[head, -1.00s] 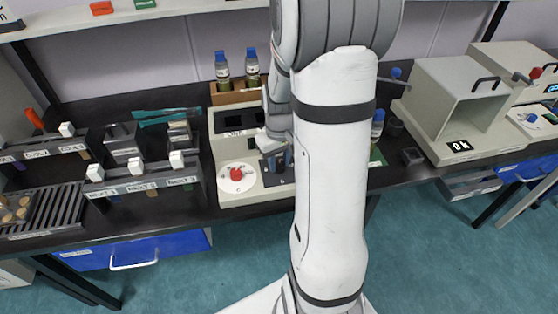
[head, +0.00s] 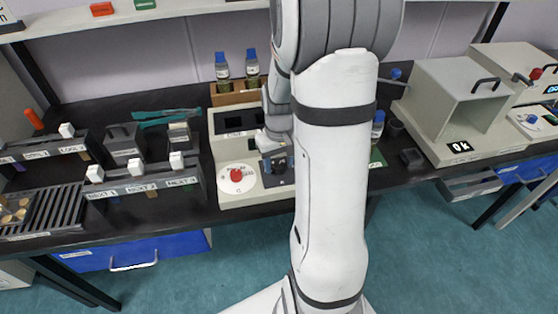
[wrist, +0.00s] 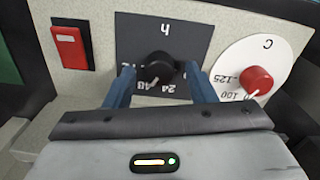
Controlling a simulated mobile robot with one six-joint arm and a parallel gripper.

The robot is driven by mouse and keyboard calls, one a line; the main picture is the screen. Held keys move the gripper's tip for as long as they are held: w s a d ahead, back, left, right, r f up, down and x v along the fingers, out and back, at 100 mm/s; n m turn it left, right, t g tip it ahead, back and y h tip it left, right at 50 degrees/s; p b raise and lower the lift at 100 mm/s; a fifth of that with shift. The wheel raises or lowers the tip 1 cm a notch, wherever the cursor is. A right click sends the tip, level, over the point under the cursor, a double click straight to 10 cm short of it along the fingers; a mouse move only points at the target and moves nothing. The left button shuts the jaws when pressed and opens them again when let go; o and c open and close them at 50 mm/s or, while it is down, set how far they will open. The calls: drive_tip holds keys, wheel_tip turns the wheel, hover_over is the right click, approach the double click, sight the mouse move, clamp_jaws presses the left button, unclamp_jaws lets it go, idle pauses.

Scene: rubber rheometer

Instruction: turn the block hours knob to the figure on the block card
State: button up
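The block hours knob (wrist: 160,68) is black with a white pointer mark, on a dark dial plate (wrist: 190,45) marked "h". The wrist view shows the plate upside down. The pointer is on the side of the figures 24 and 48, seemingly near 48; the exact setting is hard to read. My gripper (wrist: 161,84) is open, with one blue finger on each side of the knob. Gaps show between fingers and knob. In the head view my gripper (head: 277,165) is at the front of the white machine (head: 228,155), hiding the knob. I cannot make out a block card.
Beside the hours dial is a red knob (wrist: 257,80) on a white disc marked C. A red rocker switch (wrist: 70,47) is on its other side. Bottles (head: 222,70) stand behind the machine. A rack (head: 145,183) of white-topped pieces stands left of it.

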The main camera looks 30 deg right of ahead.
sight(279, 165)
drive_tip(key=shift+r, duration=0.1)
wheel_tip(279, 165, up, 8)
drive_tip(key=shift+f, duration=0.2)
idle(0.3)
idle(0.4)
